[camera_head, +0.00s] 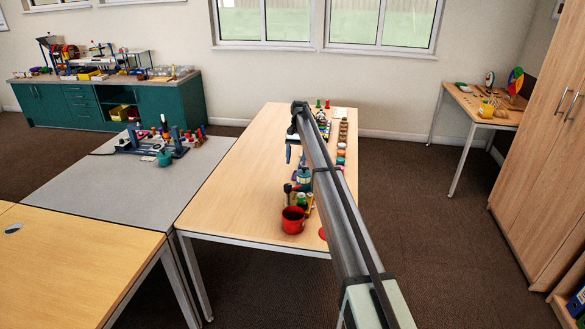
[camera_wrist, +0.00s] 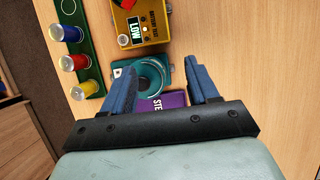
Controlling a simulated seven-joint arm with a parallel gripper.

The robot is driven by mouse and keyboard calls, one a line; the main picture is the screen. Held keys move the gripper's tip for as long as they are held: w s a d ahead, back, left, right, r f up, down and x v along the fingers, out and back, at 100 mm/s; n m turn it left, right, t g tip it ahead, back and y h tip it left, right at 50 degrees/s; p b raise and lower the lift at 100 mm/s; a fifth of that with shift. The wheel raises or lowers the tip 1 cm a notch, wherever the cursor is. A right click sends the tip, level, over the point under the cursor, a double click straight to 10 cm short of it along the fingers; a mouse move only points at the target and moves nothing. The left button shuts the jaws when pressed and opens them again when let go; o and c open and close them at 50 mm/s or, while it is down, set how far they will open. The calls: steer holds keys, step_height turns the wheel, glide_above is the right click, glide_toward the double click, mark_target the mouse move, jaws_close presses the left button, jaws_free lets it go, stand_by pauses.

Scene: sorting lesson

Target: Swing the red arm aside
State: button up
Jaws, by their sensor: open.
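A small red part (camera_wrist: 128,3) shows at the top edge of the wrist view, on a yellow box (camera_wrist: 140,22) marked "LOW". It is cut off by the frame, so I cannot tell if it is the red arm. No red arm stands out clearly in the head view. My gripper (camera_wrist: 160,72) is open, its two blue fingers apart over a teal round piece (camera_wrist: 151,74). Nothing shows held between them. In the head view my gripper (camera_head: 290,150) hangs over the middle of the long wooden table (camera_head: 225,190), and my arm hides part of the table.
A green rack (camera_wrist: 86,40) with blue, red and yellow topped cylinders lies left of the box. A purple card (camera_wrist: 168,101) is partly hidden by my gripper. A red pot (camera_head: 293,220) stands near the table's front edge. The table's left side is clear.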

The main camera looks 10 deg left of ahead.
mark_target(288, 185)
steer(key=s+d+r+m+t+y, duration=0.25)
steer(key=s+r+m, duration=0.25)
steer(key=s, duration=0.3)
steer(key=s+d+r+m+t+y, duration=0.1)
steer(key=s+d+r+m, duration=0.3)
steer(key=s, duration=0.4)
steer(key=a+f+m, duration=0.2)
steer(key=f+m, duration=0.1)
steer(key=f, duration=0.1)
steer(key=w+a+f+m, duration=0.1)
steer(key=a+f+m, duration=0.1)
steer(key=f+m, duration=0.1)
steer(key=w+a+f+m+t+y, duration=0.1)
steer(key=a+f+m, duration=0.1)
steer(key=f, duration=0.3)
steer(key=shift+a+m, duration=0.35)
steer(key=shift+m, duration=0.05)
steer(key=c, duration=1)
